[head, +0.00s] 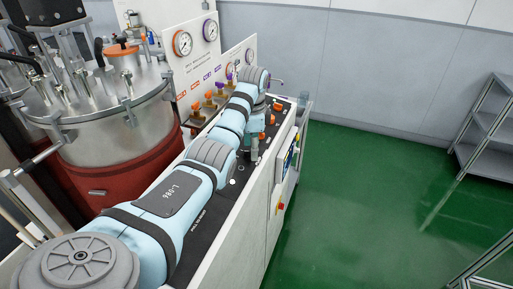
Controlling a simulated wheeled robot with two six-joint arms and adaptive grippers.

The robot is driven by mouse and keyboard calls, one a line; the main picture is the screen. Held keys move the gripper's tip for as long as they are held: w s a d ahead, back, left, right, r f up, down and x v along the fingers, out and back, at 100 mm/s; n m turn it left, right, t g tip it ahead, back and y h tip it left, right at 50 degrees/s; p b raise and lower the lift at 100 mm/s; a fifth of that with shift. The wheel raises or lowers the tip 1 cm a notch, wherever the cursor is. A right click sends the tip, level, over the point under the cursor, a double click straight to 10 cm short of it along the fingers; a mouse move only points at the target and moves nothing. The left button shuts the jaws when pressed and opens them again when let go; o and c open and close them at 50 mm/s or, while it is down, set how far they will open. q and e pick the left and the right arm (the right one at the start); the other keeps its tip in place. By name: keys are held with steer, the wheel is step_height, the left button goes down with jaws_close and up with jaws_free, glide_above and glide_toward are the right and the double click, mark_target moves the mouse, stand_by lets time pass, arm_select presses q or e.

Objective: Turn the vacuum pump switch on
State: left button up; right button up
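My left arm (185,185), light blue, reaches from the lower left across the cabinet's dark top. Its far end is near the gauge panel. My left gripper (255,142) seems to point down there, small and partly hidden, so I cannot tell if it is open or shut. I cannot single out the vacuum pump switch. A control panel with a screen (291,156) is on the cabinet's right side, and a red button (280,207) is below it. My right gripper is not in view.
A steel-lidded vessel (110,130) with a red lower part stands left of the cabinet. A white panel (190,70) carries several round gauges, with orange-handled valves (208,97) below. The green floor (370,200) at right is clear up to a metal shelf (487,125).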

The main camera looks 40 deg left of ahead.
arm_select(q)
steer(key=shift+a+f, duration=0.1)
steer(key=shift+f, duration=0.55)
steer(key=shift+w, duration=0.1)
jaws_close()
steer(key=shift+m, duration=0.4)
steer(key=m, duration=0.5)
steer(key=shift+s+d+g+h, duration=0.25)
steer(key=shift+g+h, duration=0.05)
steer(key=shift+g, duration=0.1)
steer(key=m, duration=0.5)
steer(key=shift+s+m+g, duration=0.25)
steer(key=shift+m+g, duration=0.15)
